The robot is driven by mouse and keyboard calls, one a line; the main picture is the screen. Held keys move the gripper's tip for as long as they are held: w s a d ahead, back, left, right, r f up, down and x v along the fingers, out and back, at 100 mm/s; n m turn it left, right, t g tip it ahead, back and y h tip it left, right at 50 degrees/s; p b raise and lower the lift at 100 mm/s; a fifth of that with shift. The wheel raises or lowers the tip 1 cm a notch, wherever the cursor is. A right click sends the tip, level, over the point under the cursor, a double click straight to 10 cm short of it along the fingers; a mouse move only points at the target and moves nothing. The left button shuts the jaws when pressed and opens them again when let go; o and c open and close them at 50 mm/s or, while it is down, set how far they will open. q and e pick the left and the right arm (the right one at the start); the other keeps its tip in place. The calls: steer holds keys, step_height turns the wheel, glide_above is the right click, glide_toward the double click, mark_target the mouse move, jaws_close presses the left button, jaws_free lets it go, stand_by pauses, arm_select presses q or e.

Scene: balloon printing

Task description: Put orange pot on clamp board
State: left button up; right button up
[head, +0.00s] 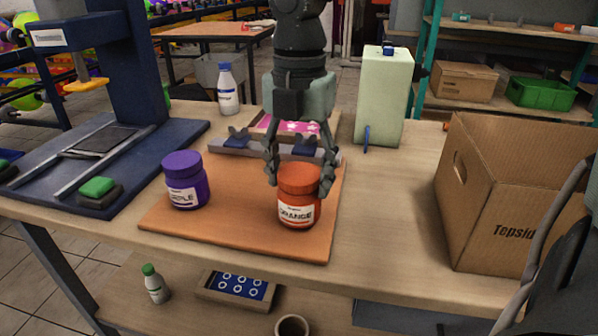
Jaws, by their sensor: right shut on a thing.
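The orange pot (298,211), with a white label reading ORANGE, is upright at the front right of the brown clamp board (238,222). Its base appears to be at the board's surface; I cannot tell for sure whether it touches. My right gripper (299,183) comes down from above, its fingers shut on the pot's lid from both sides. The clamps (238,141) are along the board's back edge, partly hidden by my gripper, with a pink patterned sheet (262,126) behind them.
A purple pot (185,183) stands at the board's left side. A blue press (125,150) is at the left. A white bottle (228,92) and a pale green container (384,98) stand behind. An open cardboard box (505,205) is at the right. Bare table (385,215) lies between board and box.

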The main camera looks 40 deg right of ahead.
steer(key=shift+f, duration=0.15)
steer(key=o, duration=1.3)
arm_select(q)
steer(key=shift+w+r, duration=0.1)
steer(key=shift+r, duration=0.7)
